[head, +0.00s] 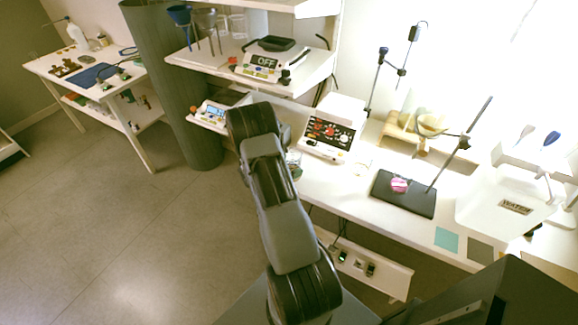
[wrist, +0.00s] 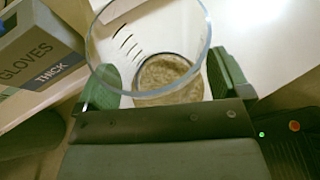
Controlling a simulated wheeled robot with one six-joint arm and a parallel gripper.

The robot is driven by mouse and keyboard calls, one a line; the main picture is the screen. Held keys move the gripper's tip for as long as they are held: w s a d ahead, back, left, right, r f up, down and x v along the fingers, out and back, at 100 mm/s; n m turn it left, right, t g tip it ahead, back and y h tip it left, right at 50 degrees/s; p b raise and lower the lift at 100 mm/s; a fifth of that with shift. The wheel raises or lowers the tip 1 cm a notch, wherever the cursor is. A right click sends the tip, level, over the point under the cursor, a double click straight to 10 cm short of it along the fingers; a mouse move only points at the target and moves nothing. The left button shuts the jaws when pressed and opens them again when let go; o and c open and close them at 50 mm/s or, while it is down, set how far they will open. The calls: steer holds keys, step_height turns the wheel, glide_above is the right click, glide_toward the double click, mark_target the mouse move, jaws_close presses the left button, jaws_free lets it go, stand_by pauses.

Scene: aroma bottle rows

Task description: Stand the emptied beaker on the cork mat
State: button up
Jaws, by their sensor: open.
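In the wrist view a clear glass beaker (wrist: 150,42) with dark graduation marks stands between the two fingers of my gripper (wrist: 165,77). The fingers are open, one on each side of the beaker. A speckled brown round patch (wrist: 168,75) shows at the beaker's bottom. It looks like cork seen through the glass, but I cannot tell mat from contents for sure. In the head view my arm hides the gripper and most of this spot on the bench.
A gloves box (wrist: 38,58) stands close on the left in the wrist view. A device with red knobs (head: 330,135), a black-based stand (head: 405,195) and a water container (head: 515,208) occupy the bench. A shelf (head: 250,70) overhangs the back. The floor at left is clear.

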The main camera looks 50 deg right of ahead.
steer(key=shift+r, duration=0.1)
steer(key=shift+a+r+p, duration=0.1)
steer(key=shift+p, duration=0.4)
steer(key=b+v, duration=0.2)
steer(key=v, duration=1.1)
steer(key=s+a+r+m+t+y, duration=0.2)
steer(key=s+a+r+m+y, duration=0.2)
steer(key=a+r+m, duration=0.1)
steer(key=s+a+r+m+t+y, duration=0.2)
steer(key=s+a+r+m+y, duration=0.2)
steer(key=a+r, duration=0.3)
steer(key=s+a+r+m+t+y, duration=0.1)
steer(key=s+a+r+m+y, duration=0.4)
steer(key=a, duration=0.6)
steer(key=shift+r+m+t+y, duration=0.35)
steer(key=shift+r+m, duration=0.2)
steer(key=shift+m, duration=0.55)
steer(key=shift+d+r+p, duration=0.1)
steer(key=shift+r+p, duration=0.3)
steer(key=shift+r, duration=0.05)
